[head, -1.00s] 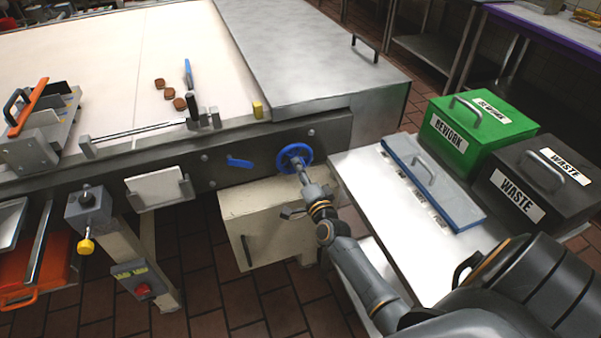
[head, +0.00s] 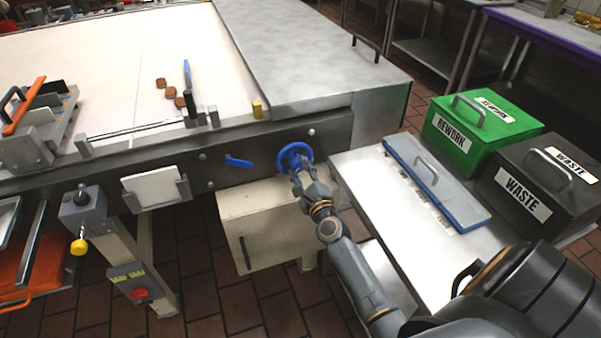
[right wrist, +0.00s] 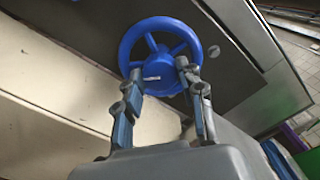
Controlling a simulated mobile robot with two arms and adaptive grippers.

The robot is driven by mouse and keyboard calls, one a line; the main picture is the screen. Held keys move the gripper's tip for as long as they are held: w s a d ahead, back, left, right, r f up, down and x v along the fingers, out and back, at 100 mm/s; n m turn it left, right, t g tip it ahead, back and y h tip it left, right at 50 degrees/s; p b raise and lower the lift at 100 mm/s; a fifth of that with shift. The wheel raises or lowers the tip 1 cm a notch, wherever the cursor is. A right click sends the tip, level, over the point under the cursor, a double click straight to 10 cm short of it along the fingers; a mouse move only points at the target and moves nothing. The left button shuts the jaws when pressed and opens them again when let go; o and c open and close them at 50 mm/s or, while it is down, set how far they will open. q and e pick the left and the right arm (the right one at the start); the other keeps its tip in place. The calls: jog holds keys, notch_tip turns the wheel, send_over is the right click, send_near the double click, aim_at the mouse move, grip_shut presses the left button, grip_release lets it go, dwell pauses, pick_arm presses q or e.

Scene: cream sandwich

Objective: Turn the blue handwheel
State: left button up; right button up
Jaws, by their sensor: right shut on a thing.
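My right gripper (head: 298,172) is at the wheel's front. In the right wrist view its two fingers (right wrist: 160,74) reach either side of the hub and are shut on the wheel. The exact contact at the fingertips is hard to see. My left gripper is not in view.
A blue lever (head: 238,162) sits left of the wheel on the rail. A cream cabinet (head: 262,222) stands below.

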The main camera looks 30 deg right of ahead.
jog(key=shift+m, duration=1.2)
jog(key=shift+f, duration=0.1)
jog(key=o, duration=1.2)
jog(key=v, duration=1.2)
jog(key=shift+d, duration=0.1)
